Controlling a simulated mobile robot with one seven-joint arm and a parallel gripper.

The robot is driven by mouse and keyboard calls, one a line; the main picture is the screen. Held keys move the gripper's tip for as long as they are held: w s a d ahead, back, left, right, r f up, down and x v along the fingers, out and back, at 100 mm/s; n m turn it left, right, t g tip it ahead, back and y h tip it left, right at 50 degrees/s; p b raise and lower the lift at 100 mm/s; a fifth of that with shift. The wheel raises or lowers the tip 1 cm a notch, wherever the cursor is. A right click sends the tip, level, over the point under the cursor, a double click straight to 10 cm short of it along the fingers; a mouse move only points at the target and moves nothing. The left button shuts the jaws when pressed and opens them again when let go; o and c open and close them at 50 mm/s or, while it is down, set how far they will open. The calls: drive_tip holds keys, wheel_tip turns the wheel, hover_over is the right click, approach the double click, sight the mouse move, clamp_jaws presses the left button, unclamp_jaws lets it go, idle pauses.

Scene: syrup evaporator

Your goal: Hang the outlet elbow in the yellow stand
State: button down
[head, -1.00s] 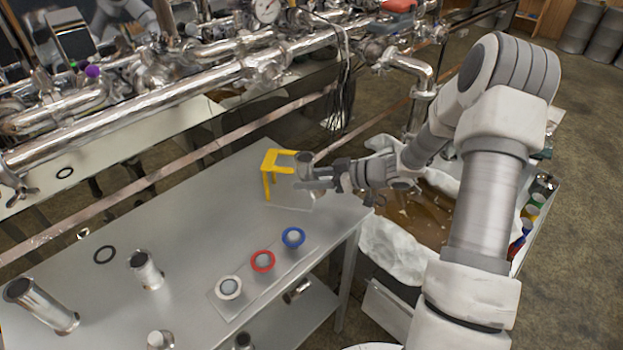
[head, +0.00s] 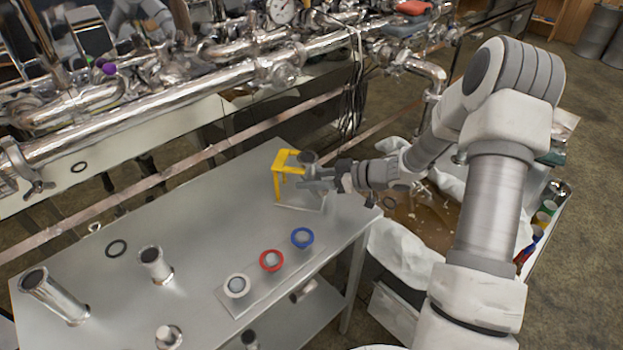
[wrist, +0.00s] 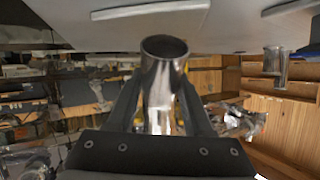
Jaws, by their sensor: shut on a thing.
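The yellow stand (head: 281,162) stands upright near the far edge of the metal table. The outlet elbow (head: 308,158), a shiny metal pipe piece, is at the stand's right side, level with its top; I cannot tell whether they touch. My gripper (head: 318,180) reaches in from the right and is shut on the elbow. In the wrist view the elbow (wrist: 160,75) sits between both fingers of my gripper (wrist: 160,105), its round open end facing the camera. The elbow's lower part is partly hidden by the gripper, and a bit of yellow shows behind it.
On the table (head: 215,200) a plate holds white (head: 237,286), red (head: 271,260) and blue (head: 302,237) rings. Evaporator piping (head: 160,95) runs behind the table. The table's middle is clear.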

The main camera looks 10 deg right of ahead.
drive_tip(key=shift+a, duration=0.15)
drive_tip(key=shift+w+a, duration=0.25)
drive_tip(key=shift+a, duration=0.25)
drive_tip(key=shift+w+a, duration=0.2)
drive_tip(key=shift+a, duration=0.3)
drive_tip(key=shift+a+f+p, duration=0.1)
drive_tip(key=shift+f+p, duration=0.15)
drive_tip(key=shift+p, duration=0.1)
idle(0.6)
drive_tip(key=shift+c, duration=1.1)
unclamp_jaws()
drive_tip(key=p+v, duration=0.1)
drive_tip(key=v, duration=1.6)
